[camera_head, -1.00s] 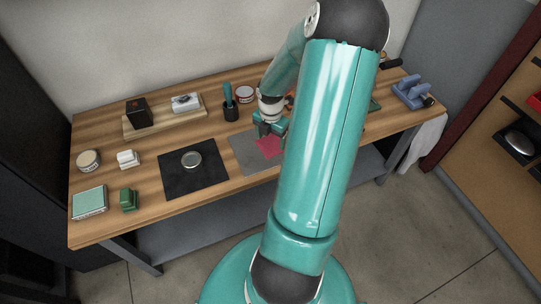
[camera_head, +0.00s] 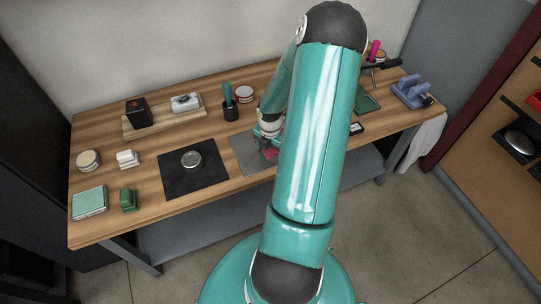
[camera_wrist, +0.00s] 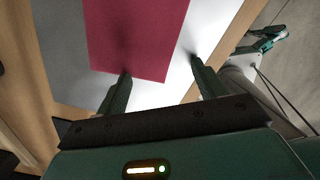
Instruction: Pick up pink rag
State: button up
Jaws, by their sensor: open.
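The pink rag (camera_wrist: 140,40) lies flat on a grey mat (camera_wrist: 62,60) in the wrist view, its near edge just past my fingertips. In the head view only a small part of the rag (camera_head: 269,153) shows on the mat (camera_head: 244,158), the rest hidden by my arm. My gripper (camera_wrist: 160,72) is open, with one finger at the rag's left part and the other just off its right edge. Nothing is between the fingers but the rag and mat below. I cannot tell whether the fingertips touch the rag.
A black mat (camera_head: 178,184) with a round metal tin (camera_head: 191,160) lies to the left. A dark cup with a teal-handled tool (camera_head: 230,109) stands behind my gripper. A blue holder (camera_head: 411,93) and a green tray (camera_head: 367,101) are at the right. The table's front edge is close.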

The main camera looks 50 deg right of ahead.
jog(key=shift+s+a+f, duration=0.15)
jog(key=shift+s+f, duration=0.05)
jog(key=shift+s, duration=0.05)
grip_shut()
notch_tip(320, 180, up, 12)
jog(key=shift+w+r, duration=0.15)
jog(key=shift+w, duration=0.05)
dwell(0.5)
notch_tip(320, 180, up, 9)
dwell(0.4)
